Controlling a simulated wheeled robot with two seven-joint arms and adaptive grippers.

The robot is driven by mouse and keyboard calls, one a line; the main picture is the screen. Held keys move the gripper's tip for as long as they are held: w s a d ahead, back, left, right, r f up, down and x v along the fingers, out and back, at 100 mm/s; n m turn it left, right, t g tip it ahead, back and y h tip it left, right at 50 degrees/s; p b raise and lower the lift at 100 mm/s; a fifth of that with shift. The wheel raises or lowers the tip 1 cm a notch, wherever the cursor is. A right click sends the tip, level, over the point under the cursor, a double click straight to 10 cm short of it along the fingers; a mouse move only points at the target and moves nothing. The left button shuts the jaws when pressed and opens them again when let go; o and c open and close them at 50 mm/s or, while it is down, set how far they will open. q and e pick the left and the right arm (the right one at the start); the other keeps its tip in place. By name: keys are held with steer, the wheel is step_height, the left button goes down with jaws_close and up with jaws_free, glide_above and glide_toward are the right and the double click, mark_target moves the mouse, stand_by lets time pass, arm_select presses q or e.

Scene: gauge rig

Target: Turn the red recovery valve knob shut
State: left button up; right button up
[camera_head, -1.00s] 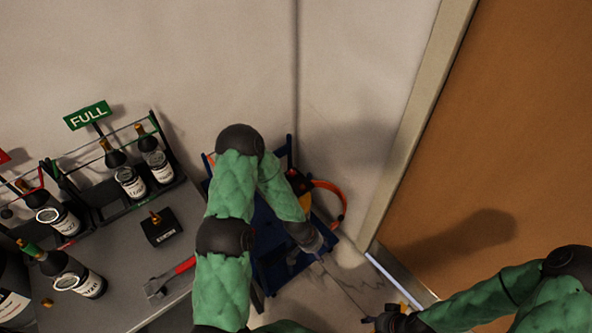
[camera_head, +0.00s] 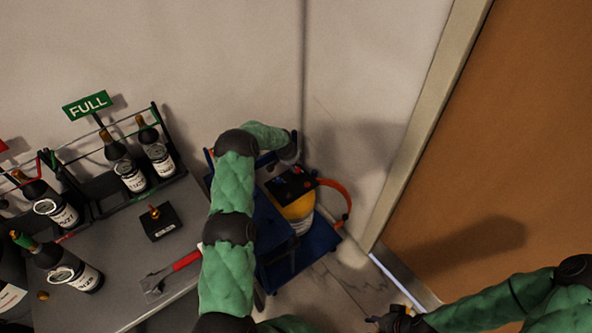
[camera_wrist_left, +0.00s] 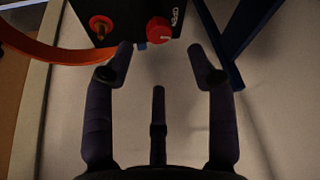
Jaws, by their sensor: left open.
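The red valve knob (camera_wrist_left: 159,30) sits on a black box (camera_wrist_left: 130,12) with white lettering beside it that appears to read OPEN. In the left wrist view, the knob lies near the top, beyond and between my left gripper's (camera_wrist_left: 168,68) spread fingers, not touching them. The gripper is open and empty. In the head view, my left gripper (camera_head: 289,157) is just behind the black box (camera_head: 292,184), which sits atop a yellow tank (camera_head: 299,210). My right gripper (camera_head: 388,322) is small and dark at the bottom edge; its jaw state is unclear.
A blue cart frame (camera_head: 275,240) surrounds the tank. An orange hose (camera_head: 345,200) loops on its right, near the wall and brown door (camera_head: 510,150). A grey table (camera_head: 110,270) at left holds several bottles, a FULL sign (camera_head: 88,106) and a red-handled wrench (camera_head: 187,261).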

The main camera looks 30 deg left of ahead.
mark_target(296, 169)
arm_select(q)
steer(key=b+x, duration=0.2)
steer(key=x, duration=0.5)
steer(key=shift+w+f+b, duration=0.2)
steer(key=shift+f+b, duration=0.05)
steer(key=shift+b, duration=0.1)
